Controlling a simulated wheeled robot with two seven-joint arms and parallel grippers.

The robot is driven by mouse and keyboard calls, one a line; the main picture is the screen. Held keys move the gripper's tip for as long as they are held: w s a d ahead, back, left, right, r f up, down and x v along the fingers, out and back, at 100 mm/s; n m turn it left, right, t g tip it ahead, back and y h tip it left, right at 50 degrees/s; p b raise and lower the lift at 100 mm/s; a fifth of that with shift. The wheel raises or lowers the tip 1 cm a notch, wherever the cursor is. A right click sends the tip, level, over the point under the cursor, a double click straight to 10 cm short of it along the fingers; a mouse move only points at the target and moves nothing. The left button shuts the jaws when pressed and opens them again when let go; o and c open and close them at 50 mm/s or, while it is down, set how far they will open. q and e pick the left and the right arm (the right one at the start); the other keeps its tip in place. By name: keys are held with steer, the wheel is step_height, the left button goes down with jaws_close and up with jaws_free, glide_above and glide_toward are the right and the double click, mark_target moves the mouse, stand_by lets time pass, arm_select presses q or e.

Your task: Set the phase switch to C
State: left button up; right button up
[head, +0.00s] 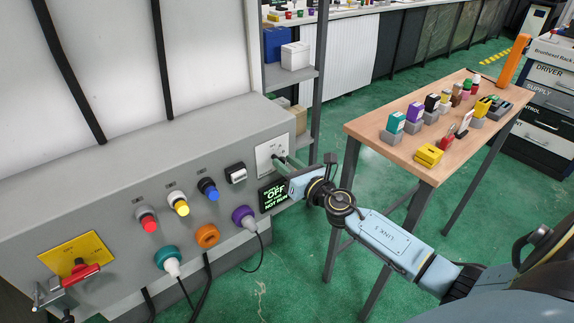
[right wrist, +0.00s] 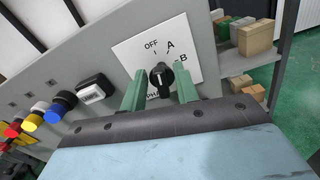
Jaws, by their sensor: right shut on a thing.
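The phase switch is a black rotary knob (right wrist: 161,78) on a white plate (right wrist: 130,50) in the right wrist view. The plate reads OFF, A and B around the knob; the lettering below is partly covered, and I cannot make out a C. The knob has a pale pointer line, but its exact setting is hard to tell. My right gripper (right wrist: 160,90) is shut on the knob, with one green finger on each side. In the head view the plate (head: 266,152) is at the panel's right end, with my right gripper (head: 282,166) against it. My left gripper is not in view.
A dark display (head: 273,196) with green text reading OFF sits below the plate. Coloured buttons, round sockets with plugs and a red handle (head: 80,275) on a yellow plate are on the grey panel (head: 110,190). A wooden table (head: 385,125) with small parts stands at right.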

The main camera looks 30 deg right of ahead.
steer(key=m, duration=0.2)
steer(key=shift+d+m, duration=0.1)
steer(key=shift+m, duration=0.3)
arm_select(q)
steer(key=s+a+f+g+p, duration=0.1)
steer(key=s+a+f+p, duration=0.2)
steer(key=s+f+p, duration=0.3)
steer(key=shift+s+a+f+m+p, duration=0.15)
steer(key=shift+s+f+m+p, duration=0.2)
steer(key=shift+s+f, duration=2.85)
arm_select(e)
steer(key=shift+d+f+m, duration=0.1)
steer(key=shift+f+m, duration=0.2)
steer(key=shift+m, duration=3.4)
steer(key=shift+f+m, duration=0.3)
steer(key=shift+m, duration=3.4)
steer(key=shift+d+f+m, duration=0.1)
steer(key=shift+f+m, duration=0.2)
steer(key=shift+m, duration=3.4)
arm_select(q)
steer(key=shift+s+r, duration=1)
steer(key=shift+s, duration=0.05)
arm_select(e)
steer(key=o, duration=0.6)
